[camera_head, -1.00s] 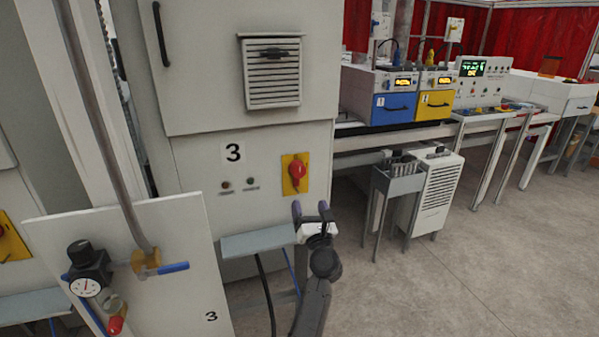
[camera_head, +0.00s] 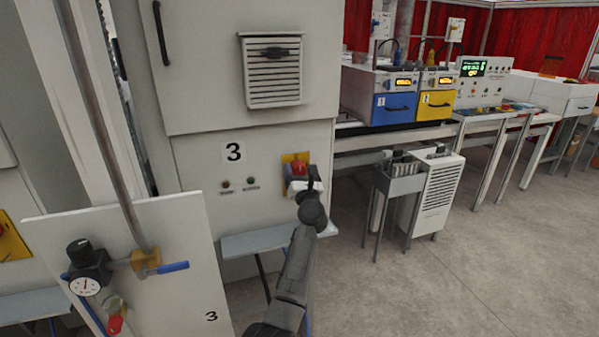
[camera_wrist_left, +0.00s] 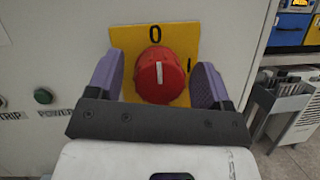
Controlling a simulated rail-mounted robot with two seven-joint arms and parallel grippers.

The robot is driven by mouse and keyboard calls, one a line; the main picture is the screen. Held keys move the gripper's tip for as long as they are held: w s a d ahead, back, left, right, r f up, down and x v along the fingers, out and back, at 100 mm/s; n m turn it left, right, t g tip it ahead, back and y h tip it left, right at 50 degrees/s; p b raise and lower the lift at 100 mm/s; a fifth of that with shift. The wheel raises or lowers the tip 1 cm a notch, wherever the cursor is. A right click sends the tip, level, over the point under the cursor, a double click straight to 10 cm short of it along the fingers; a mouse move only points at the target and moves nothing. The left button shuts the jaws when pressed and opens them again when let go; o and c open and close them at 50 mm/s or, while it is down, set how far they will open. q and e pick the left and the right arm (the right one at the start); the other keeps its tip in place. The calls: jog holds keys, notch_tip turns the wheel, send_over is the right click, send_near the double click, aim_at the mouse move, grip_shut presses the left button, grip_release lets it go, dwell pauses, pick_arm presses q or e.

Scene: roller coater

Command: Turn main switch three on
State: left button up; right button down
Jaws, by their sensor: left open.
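Main switch three is a red rotary knob (camera_wrist_left: 160,75) on a yellow plate (camera_wrist_left: 184,36), on the grey cabinet under the label 3 (camera_head: 233,152). In the left wrist view its white line points up at the 0 mark, and the I mark lies to its right. In the head view the knob (camera_head: 299,167) is partly hidden by my gripper. My left gripper (camera_head: 302,178) is open in front of the knob. In the left wrist view its purple fingers (camera_wrist_left: 157,78) stand on either side of the knob, with visible gaps. My right gripper is not in view.
Two indicator buttons (camera_head: 238,184) sit left of the switch. A pale shelf (camera_head: 262,242) juts out below it. A panel (camera_head: 170,290) with a gauge and valves stands at the left front. A grey bin stand (camera_head: 398,184) is to the right. The floor at right is open.

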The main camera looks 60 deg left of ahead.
pick_arm(q)
jog(key=shift+a, duration=0.1)
jog(key=c, duration=0.9)
jog(key=shift+r+p, duration=0.15)
jog(key=shift+p, duration=0.3)
jog(key=m+t+h+p, duration=0.1)
jog(key=m+p, duration=0.2)
jog(key=p, duration=0.2)
jog(key=m+t+h+p, duration=0.1)
jog(key=m+p, duration=0.3)
jog(key=p, duration=0.2)
jog(key=m+t+h+p, duration=0.2)
jog(key=m+p, duration=0.2)
jog(key=p, duration=0.1)
jog(key=shift+r+p, duration=0.4)
jog(key=m+h+p, duration=0.1)
jog(key=m+p, duration=0.2)
jog(key=p, duration=0.1)
jog(key=m+h+p, duration=0.1)
jog(key=m+p, duration=0.1)
jog(key=p, duration=0.3)
jog(key=m+h+p, duration=0.1)
jog(key=m+p, duration=0.2)
jog(key=p, duration=0.1)
jog(key=shift+w+f+m+g+p, duration=0.1)
jog(key=shift+f+m+g+p, duration=0.2)
jog(key=shift+g+p, duration=0.1)
jog(key=shift+f+m+p, duration=0.25)
jog(key=shift+m+p, duration=0.45)
jog(key=shift+p, duration=0.35)
